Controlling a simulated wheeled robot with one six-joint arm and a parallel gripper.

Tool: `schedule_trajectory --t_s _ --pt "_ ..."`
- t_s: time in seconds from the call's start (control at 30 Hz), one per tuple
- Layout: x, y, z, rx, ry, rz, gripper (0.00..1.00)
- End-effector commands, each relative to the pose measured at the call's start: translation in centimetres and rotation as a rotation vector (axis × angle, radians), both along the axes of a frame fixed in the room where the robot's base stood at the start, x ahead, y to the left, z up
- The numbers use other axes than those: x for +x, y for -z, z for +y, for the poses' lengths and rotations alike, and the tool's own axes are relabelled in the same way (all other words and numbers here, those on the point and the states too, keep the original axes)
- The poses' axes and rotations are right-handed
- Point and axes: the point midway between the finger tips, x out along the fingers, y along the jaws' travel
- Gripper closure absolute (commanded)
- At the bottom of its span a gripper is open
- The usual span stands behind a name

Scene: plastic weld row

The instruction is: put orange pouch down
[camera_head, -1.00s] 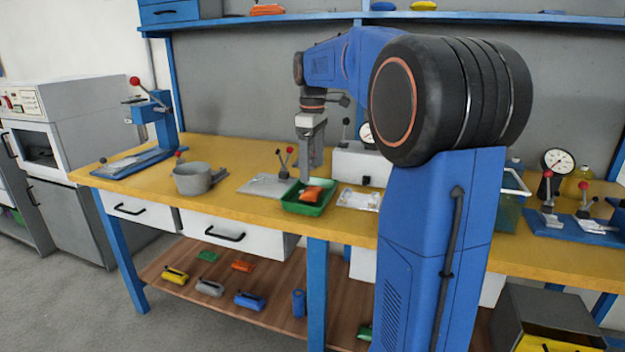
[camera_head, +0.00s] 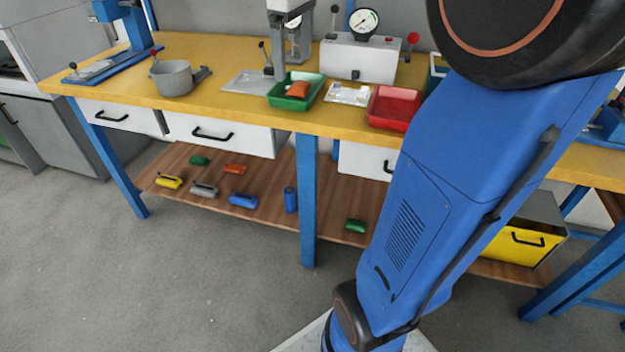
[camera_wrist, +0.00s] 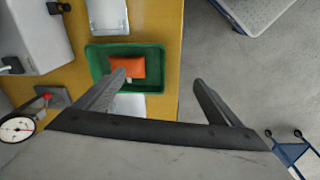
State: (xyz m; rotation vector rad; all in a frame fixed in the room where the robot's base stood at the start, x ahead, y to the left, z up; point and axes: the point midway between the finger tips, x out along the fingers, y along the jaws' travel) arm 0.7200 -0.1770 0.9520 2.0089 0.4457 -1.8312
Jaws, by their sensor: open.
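The orange pouch (camera_head: 298,89) lies in the green tray (camera_head: 284,104) on the yellow workbench. In the wrist view the pouch (camera_wrist: 126,67) rests on the floor of the green tray (camera_wrist: 95,56), between its walls. My gripper (camera_wrist: 158,88) is open and empty in the wrist view. Its left finger overlaps the pouch's lower edge in that picture, and its right finger is past the bench edge. In the head view my gripper (camera_head: 278,70) hangs by the back left of the green tray, partly cut off at the top.
A grey pot (camera_head: 172,78) and a metal plate (camera_head: 245,82) are to the left. A white box with a gauge (camera_head: 358,60) stands behind. The lower shelf (camera_head: 270,205) holds several pouches.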

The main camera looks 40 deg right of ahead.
Motion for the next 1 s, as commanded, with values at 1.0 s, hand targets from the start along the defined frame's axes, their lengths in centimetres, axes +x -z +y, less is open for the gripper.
schedule_trajectory --t_s 1.0 --pt "-22.9 18.8 10.7 0.147 0.475 -0.313 0.12"
